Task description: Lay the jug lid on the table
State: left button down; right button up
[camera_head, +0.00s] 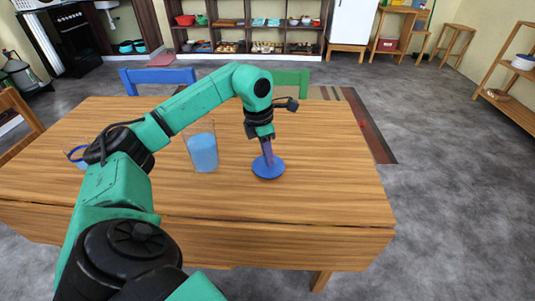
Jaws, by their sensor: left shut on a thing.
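The jug lid (268,172) is a round blue disc at the right part of the wooden table (330,200). My left gripper (267,155) points down from above and is shut on the lid near its middle. The lid is level and at or just above the tabletop; I cannot tell whether it touches. A clear container with blue contents (203,152) stands upright to the left of the lid, apart from it. My right gripper is not in view.
A blue-edged item (78,156) at the table's left is partly hidden by my left arm. A blue chair (158,77) and a green chair (291,82) stand behind the table. The tabletop right of the lid is clear.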

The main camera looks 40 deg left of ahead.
aim_at(262, 166)
pick_arm(q)
jog(key=c, duration=0.6)
grip_release()
jog(key=shift+f, duration=0.15)
jog(key=shift+c, duration=0.2)
notch_tip(262, 166, up, 12)
jog(key=s+p, duration=0.1)
jog(key=p, duration=0.1)
jog(key=shift+s+a, duration=0.25)
jog(key=shift+a, duration=0.2)
jog(key=shift+r, duration=0.2)
